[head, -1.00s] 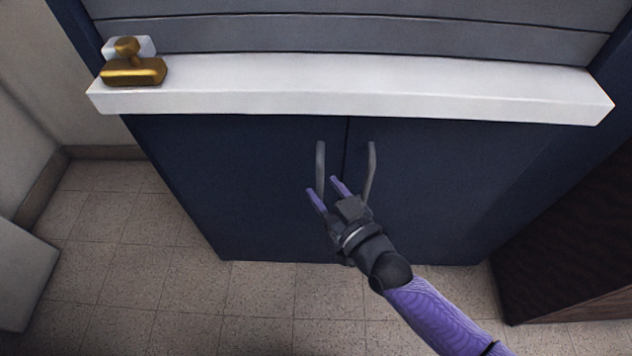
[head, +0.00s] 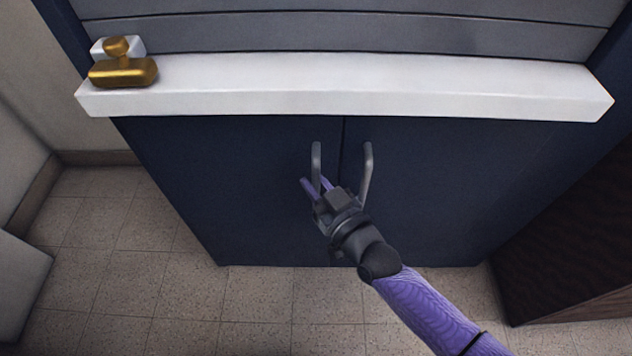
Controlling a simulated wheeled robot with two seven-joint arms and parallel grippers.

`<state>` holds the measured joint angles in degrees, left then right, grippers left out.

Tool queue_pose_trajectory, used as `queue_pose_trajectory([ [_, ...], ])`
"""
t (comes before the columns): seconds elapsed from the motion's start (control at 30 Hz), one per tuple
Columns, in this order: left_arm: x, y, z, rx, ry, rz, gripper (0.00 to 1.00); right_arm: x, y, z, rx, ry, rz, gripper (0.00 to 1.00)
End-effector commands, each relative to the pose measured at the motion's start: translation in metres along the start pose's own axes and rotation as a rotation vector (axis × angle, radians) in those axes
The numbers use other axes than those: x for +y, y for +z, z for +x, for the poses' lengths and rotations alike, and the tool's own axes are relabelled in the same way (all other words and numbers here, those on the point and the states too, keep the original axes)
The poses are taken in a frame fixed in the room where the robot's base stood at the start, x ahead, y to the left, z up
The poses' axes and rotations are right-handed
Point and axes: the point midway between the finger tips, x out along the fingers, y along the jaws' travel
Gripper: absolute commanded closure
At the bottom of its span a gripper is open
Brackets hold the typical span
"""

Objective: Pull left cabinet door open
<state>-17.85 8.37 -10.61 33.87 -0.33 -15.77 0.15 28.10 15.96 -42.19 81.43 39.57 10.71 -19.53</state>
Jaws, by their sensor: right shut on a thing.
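The left cabinet door (head: 220,190) is dark navy and looks closed, level with the right door (head: 450,180). Its grey upright bar handle (head: 316,160) is near the middle seam. The handle's lower end is hidden by the fingers and the black gripper body. The right door's handle (head: 367,170) stands just to the right, apart from the fingers. My left gripper is not in view.
A white ledge (head: 350,88) juts out above the doors, with a gold and white object (head: 122,66) at its left end. Tiled floor (head: 200,310) is clear in front. A dark brown unit (head: 570,240) stands at the right, a pale block (head: 18,285) at the left.

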Motion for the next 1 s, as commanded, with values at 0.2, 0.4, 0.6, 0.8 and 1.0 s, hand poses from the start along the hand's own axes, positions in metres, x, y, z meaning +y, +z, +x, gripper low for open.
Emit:
queue_pose_trajectory([
  [0.2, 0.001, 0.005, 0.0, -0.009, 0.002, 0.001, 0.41, 0.0, 0.001, 0.0, -0.001, 0.0, 0.0, 1.0],
  [0.4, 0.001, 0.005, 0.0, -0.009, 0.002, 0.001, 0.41, 0.0, 0.001, 0.0, -0.001, 0.0, 0.0, 1.0],
  [0.6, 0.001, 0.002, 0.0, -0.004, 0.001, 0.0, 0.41, 0.0, 0.001, 0.0, -0.001, 0.0, 0.0, 1.0],
  [0.8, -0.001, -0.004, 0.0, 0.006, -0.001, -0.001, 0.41, 0.0, 0.001, 0.0, -0.001, 0.0, 0.0, 1.0],
  [1.0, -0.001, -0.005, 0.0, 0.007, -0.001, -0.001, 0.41, 0.0, 0.001, 0.0, -0.002, 0.0, 0.0, 1.0],
])
